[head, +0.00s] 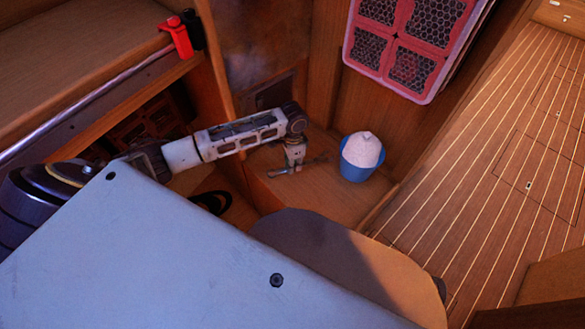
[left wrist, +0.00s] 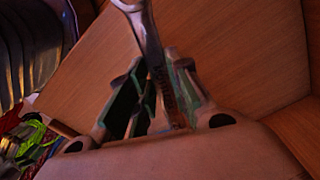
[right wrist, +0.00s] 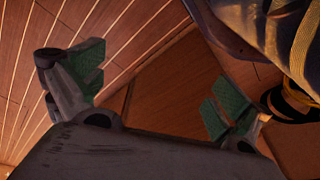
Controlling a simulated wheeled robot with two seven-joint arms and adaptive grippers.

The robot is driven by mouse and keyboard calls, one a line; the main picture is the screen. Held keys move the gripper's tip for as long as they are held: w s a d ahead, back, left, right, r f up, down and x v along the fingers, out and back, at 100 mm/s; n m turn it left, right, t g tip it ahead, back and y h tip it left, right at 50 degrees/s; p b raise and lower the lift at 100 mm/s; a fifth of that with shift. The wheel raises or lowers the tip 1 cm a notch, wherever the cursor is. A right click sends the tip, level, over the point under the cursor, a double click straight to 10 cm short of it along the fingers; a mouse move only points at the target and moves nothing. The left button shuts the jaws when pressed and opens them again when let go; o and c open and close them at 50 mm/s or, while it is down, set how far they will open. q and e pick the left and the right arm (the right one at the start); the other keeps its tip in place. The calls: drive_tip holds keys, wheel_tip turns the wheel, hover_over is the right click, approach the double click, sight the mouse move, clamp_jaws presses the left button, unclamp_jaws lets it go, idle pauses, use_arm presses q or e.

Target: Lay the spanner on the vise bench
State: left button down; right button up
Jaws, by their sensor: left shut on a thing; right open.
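The spanner (head: 316,161) is a grey metal tool held roughly level in my left gripper (head: 292,166), low over a wooden bench top (head: 330,203) in the head view. In the left wrist view the spanner (left wrist: 152,50) stands between the green-padded fingers of the left gripper (left wrist: 158,88), its ring end past the tips. Wood lies behind it; whether the spanner touches it I cannot tell. My right gripper (right wrist: 155,82) shows in the right wrist view with fingers wide apart and nothing between them. It is not visible in the head view.
A blue pot (head: 359,168) heaped with white stuff stands on the bench top just right of the left gripper. A red crate (head: 414,42) is behind it. A red clamp-like device (head: 178,37) sits on the upper-left ledge. Open plank floor (head: 487,165) lies to the right.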

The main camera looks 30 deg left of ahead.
use_arm(q)
wheel_tip(320, 180, up, 3)
drive_tip(key=shift+r+p, duration=0.15)
drive_tip(key=shift+p, duration=0.2)
use_arm(e)
drive_tip(key=shift+s+d+f, duration=0.2)
drive_tip(key=shift+s+f, duration=0.4)
